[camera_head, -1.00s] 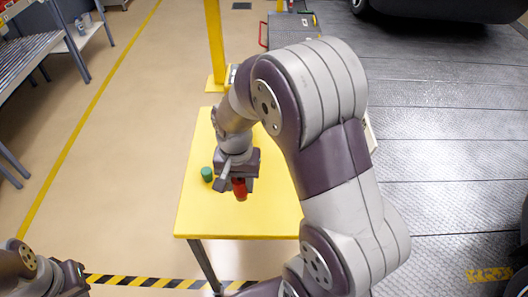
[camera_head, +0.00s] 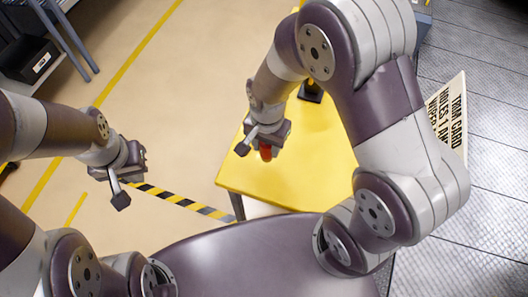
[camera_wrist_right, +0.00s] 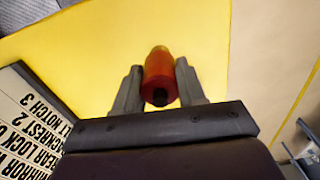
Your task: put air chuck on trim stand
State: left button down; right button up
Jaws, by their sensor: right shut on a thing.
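My right gripper (camera_head: 266,146) is shut on a red, rounded cylinder, which I take to be the air chuck (camera_head: 265,153). In the right wrist view the air chuck (camera_wrist_right: 160,72) sits between the two fingers, with a dark tip towards the camera. The gripper is over the near part of the yellow table (camera_head: 245,180). A small dark stand-like thing (camera_head: 311,92) is farther back on the table, partly behind my arm; I cannot tell if it is the trim stand. My left gripper (camera_head: 142,160) is empty-looking over the floor, its fingers too small to read.
A trim card sign (camera_head: 448,115) with black lettering stands at the table's right side; it also shows in the right wrist view (camera_wrist_right: 28,120). A shelf with a black bin (camera_head: 32,60) is at the far left. My right arm hides much of the table.

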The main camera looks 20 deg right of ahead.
aim_at(262, 157)
jog(key=f, duration=0.1)
jog(key=a+f, duration=0.1)
jog(key=f, duration=0.2)
jog(key=shift+s+a+f, duration=0.2)
jog(key=shift+s+f, duration=0.05)
jog(key=shift+s, duration=0.05)
jog(key=shift+w+f, duration=0.15)
jog(key=shift+f, duration=0.05)
jog(key=o, duration=0.9)
jog(key=shift+f, duration=0.1)
jog(key=shift+c, duration=0.2)
